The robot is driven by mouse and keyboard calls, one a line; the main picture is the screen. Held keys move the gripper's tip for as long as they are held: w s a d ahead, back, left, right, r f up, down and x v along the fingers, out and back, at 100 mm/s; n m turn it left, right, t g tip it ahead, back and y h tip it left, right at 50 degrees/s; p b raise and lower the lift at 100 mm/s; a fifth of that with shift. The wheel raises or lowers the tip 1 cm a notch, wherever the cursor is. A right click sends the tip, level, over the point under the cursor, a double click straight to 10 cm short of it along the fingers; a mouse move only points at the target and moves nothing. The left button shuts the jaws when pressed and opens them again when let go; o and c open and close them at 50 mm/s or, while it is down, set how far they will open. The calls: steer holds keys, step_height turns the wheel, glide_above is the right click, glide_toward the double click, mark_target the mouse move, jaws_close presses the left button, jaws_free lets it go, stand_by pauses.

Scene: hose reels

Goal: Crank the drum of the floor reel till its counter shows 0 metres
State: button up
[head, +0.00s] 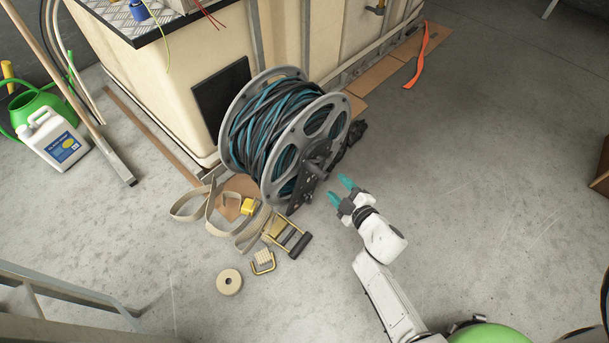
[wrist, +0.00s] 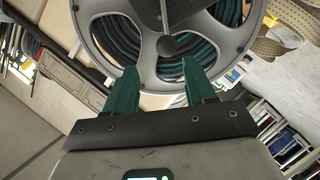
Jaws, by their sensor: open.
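The floor reel (head: 279,128) stands on the concrete floor against a cream cabinet, with teal and dark hose wound on its grey drum. Its near flange (head: 283,165) faces my arm. A dark hub and bracket (head: 312,172) sit on that side; in the wrist view a dark round knob or crank end (wrist: 167,45) shows in front of the flange (wrist: 135,62). My gripper (head: 340,189), with teal fingers, is open and empty, just right of the hub and apart from it. In the wrist view the fingers (wrist: 155,88) point at the lower flange. I cannot make out a counter reading.
A strap (head: 247,232) with a yellow buckle, a ratchet (head: 287,237) and a tape roll (head: 229,282) lie on the floor before the reel. A white jug (head: 55,139) and green watering can stand at left.

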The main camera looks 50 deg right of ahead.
mark_target(316, 170)
steer(key=shift+n+t+y, duration=0.3)
steer(key=b+x, duration=0.1)
steer(key=x, duration=0.2)
steer(key=b+x, duration=0.2)
steer(key=x, duration=0.1)
steer(key=a+f+b+x, duration=0.1)
steer(key=b+x, duration=0.1)
steer(key=x, duration=0.1)
steer(key=shift+w, duration=0.4)
steer(key=shift+w+d+f+b, duration=0.1)
steer(key=shift+w+d+b, duration=0.15)
steer(key=shift+w, duration=0.45)
jaws_close()
